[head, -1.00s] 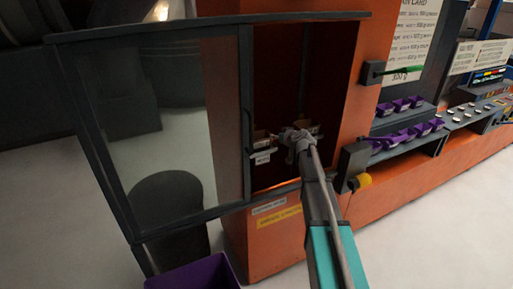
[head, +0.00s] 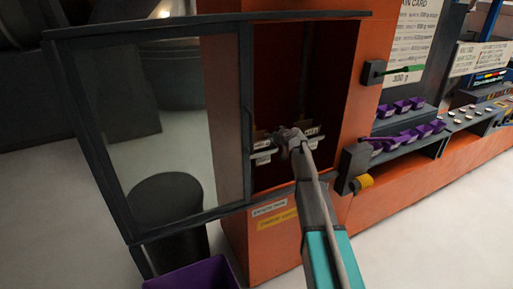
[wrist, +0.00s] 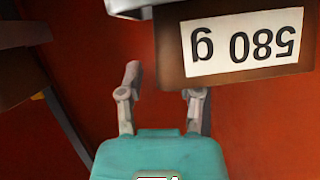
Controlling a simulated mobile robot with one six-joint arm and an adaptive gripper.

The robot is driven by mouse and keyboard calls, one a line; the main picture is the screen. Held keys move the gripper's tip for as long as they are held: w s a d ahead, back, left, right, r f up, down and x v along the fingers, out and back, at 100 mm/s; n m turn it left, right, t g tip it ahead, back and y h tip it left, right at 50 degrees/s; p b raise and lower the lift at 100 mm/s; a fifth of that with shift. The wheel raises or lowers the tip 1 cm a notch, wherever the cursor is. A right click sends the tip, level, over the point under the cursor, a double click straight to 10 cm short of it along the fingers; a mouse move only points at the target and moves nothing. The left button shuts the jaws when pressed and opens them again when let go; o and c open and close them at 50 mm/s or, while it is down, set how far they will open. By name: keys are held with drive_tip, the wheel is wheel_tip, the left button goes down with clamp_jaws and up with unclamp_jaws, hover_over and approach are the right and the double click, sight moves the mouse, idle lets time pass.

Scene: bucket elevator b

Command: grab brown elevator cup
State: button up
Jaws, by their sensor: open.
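A brown elevator cup (wrist: 170,70) with a white label reading 580 g, upside down, fills the upper right of the wrist view. My gripper (wrist: 163,82) is open there, its two fingers apart and nothing between them. The right finger is by the cup's lower left edge; I cannot tell whether they touch. In the head view my gripper (head: 290,139) is inside the open orange cabinet, between two small brown labelled containers. It partly hides the right one.
The orange cabinet (head: 225,120) has a dark-framed glass door (head: 150,80) swung open at left. A purple bin (head: 195,275) stands below the door. Purple cups (head: 405,138) line a shelf at right. A light grey part (wrist: 125,6) lies just ahead in the wrist view.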

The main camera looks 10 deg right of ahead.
drive_tip(key=shift+w+a+f, duration=0.2)
drive_tip(key=shift+w, duration=0.35)
clamp_jaws()
idle(0.4)
